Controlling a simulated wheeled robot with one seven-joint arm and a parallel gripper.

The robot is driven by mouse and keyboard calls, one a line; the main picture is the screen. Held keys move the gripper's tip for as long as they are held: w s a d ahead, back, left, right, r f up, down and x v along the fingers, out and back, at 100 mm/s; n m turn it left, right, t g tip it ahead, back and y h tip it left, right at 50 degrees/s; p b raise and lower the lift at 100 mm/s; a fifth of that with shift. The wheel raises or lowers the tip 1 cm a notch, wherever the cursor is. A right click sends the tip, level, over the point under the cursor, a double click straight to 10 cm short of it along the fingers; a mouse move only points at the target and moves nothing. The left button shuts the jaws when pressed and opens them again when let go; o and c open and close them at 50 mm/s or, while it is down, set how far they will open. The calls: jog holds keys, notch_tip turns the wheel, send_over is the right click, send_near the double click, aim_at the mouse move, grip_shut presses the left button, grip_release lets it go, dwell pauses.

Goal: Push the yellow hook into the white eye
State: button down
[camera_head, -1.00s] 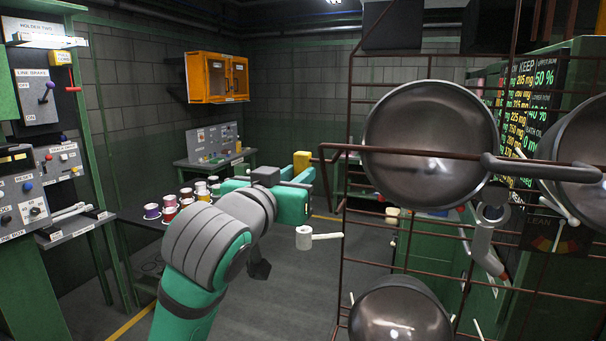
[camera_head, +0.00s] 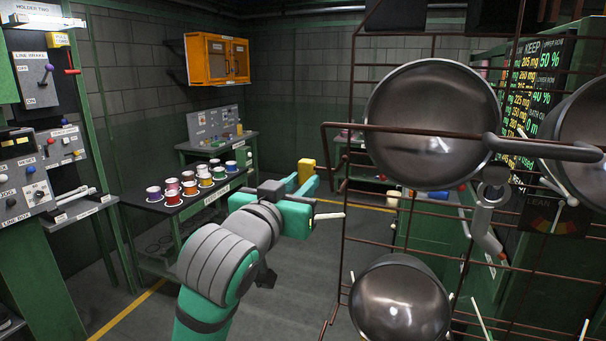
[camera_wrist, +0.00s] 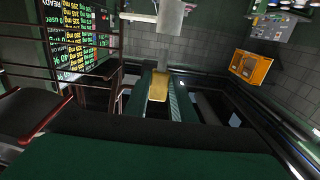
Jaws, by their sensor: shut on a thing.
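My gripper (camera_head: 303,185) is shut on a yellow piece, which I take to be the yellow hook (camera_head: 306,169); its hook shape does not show. In the wrist view, the yellow hook (camera_wrist: 158,84) sits between the two teal fingers of my gripper (camera_wrist: 159,92). A white piece with a side bar, perhaps the white eye (camera_wrist: 168,24), is straight beyond it in the wrist view. In the head view only its white bar (camera_head: 329,216) shows right of my gripper; the rest is hidden. I cannot tell whether hook and eye touch.
A brown wire rack (camera_head: 345,200) with pans, including a large one (camera_head: 431,120), stands close on the right. A table (camera_head: 165,209) with several coloured cups is at the left, behind my arm. An orange cabinet (camera_head: 217,60) hangs on the back wall. Dark floor is open between.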

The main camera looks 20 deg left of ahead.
jog(key=shift+s+a+f, duration=0.15)
jog(key=shift+a+f, duration=0.15)
jog(key=shift+f, duration=0.1)
jog(key=shift+d, duration=0.4)
jog(key=shift+a, duration=0.2)
jog(key=shift+d, duration=0.1)
dwell(0.4)
jog(key=shift+f, duration=2.3)
dwell(0.6)
jog(key=c, duration=1.4)
grip_release()
